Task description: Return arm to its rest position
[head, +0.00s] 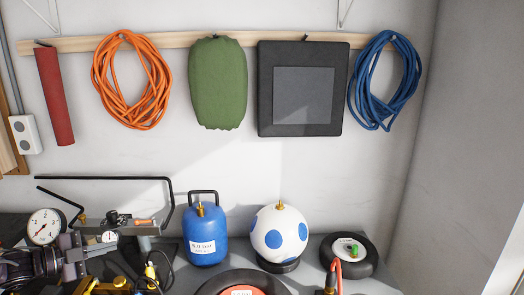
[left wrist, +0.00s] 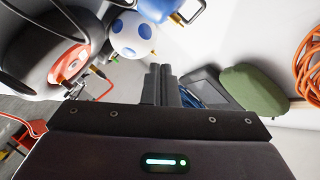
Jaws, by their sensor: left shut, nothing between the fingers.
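My left gripper (head: 80,258) is at the lower left of the head view, among the equipment at the left end of the bench. In the left wrist view its two dark fingers (left wrist: 160,80) are together, shut and empty. Nothing is held between them. My right gripper does not show in either view.
A pressure gauge (head: 45,227) and a black tubular handle stand by my left arm. A blue tank (head: 204,235), a white ball with blue spots (head: 280,237) and a small wheel (head: 348,254) stand farther right. Coiled hoses, a green bag (head: 217,83) and a black panel (head: 303,130) hang on the wall.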

